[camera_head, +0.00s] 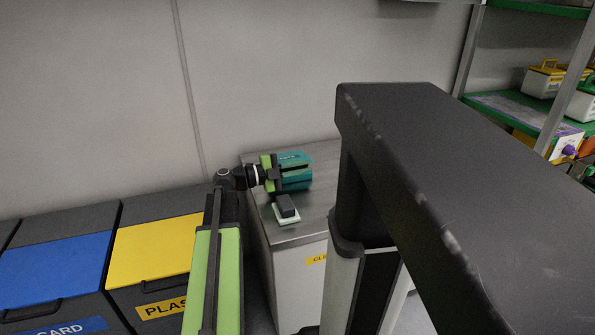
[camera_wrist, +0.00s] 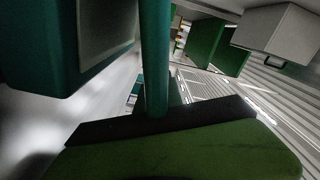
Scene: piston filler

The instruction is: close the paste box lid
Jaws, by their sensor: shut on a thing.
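My gripper (camera_head: 268,172) is green and black and reaches from the left over a grey counter. It is shut on a teal part, which shows as an upright bar (camera_wrist: 156,60) above a dark-padded green finger (camera_wrist: 170,145) in the wrist view. The teal object (camera_head: 296,182) is right at the gripper, with an upper and a lower piece and a dark gap between them. A teal box-like body (camera_wrist: 45,75) fills the left of the wrist view. I cannot tell for certain which piece is the paste box lid.
A black block on a pale base (camera_head: 287,208) sits on the counter (camera_head: 312,222) in front of the teal object. Bins with blue (camera_head: 55,272) and yellow (camera_head: 155,248) lids stand at left. A shelf (camera_head: 515,108) with boxes stands at right. A wall is close behind.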

